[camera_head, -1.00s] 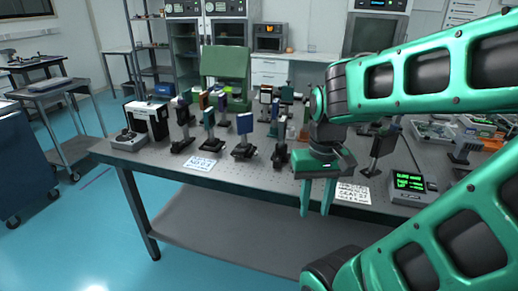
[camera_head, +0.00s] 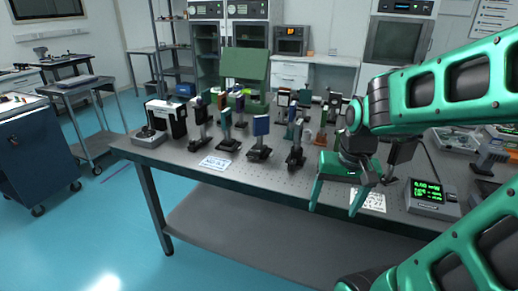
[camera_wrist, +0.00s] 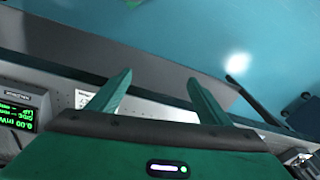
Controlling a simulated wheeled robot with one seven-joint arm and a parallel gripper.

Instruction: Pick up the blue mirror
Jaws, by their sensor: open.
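A blue mirror (camera_head: 261,125) stands upright on a black post mount near the front middle of the optical table (camera_head: 262,190). My gripper (camera_head: 333,205) is open and empty, pointing down at the table's front edge, to the right of the mirror and apart from it. In the wrist view my gripper's two fingers (camera_wrist: 158,88) are spread with nothing between them. The wrist view shows the table edge and floor, and I cannot see the blue mirror there.
Several other post-mounted optics (camera_head: 226,130) crowd the table around the blue mirror. A meter with a green display (camera_head: 428,196) sits at the right. White cards (camera_head: 214,163) lie near the front edge. A green panel (camera_head: 245,68) stands behind. Blue floor lies open at the left.

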